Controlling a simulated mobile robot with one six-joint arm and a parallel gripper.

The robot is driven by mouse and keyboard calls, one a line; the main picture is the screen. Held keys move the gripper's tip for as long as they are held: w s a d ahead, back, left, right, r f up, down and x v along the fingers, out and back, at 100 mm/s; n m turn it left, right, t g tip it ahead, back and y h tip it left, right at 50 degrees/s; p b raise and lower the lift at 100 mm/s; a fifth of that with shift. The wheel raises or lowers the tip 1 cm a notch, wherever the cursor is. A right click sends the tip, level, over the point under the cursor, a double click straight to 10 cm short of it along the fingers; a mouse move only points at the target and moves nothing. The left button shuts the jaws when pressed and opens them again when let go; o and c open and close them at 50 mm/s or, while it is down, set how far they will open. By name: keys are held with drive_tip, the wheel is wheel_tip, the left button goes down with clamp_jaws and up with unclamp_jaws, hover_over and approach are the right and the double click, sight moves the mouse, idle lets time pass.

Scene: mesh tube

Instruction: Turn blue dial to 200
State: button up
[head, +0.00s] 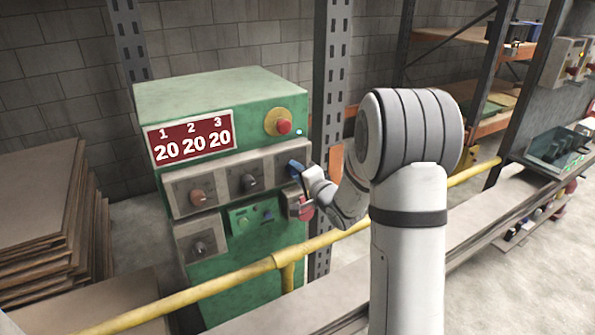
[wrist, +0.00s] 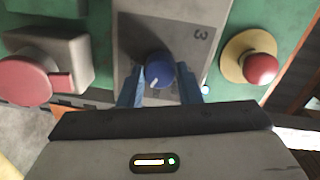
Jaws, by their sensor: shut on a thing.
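The blue dial (wrist: 158,72) is in the middle of the wrist view, on a grey panel marked 3, with a pale pointer line on its face. In the head view the dial (head: 293,167) shows at the right end of the upper dial row, partly hidden by my gripper (head: 299,171). In the wrist view my gripper (wrist: 160,92) has one finger on each side of the dial and is shut on it. The red display (head: 190,138) on the green cabinet reads 20 under each of 1, 2 and 3.
An orange dial (head: 198,196) and a black dial (head: 249,182) sit left of the blue one. A red push button (head: 283,127) is above, and a red switch (head: 305,209) is close below my gripper. A yellow rail (head: 230,283) crosses in front of the cabinet.

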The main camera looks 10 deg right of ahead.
drive_tip(key=shift+m+p, duration=0.35)
drive_tip(key=shift+m, duration=0.85)
drive_tip(key=shift+f, duration=0.1)
drive_tip(key=o, duration=1)
drive_tip(key=b+v, duration=0.1)
drive_tip(key=v, duration=0.6)
drive_tip(key=shift+s+d, duration=0.2)
drive_tip(key=shift+s, duration=0.15)
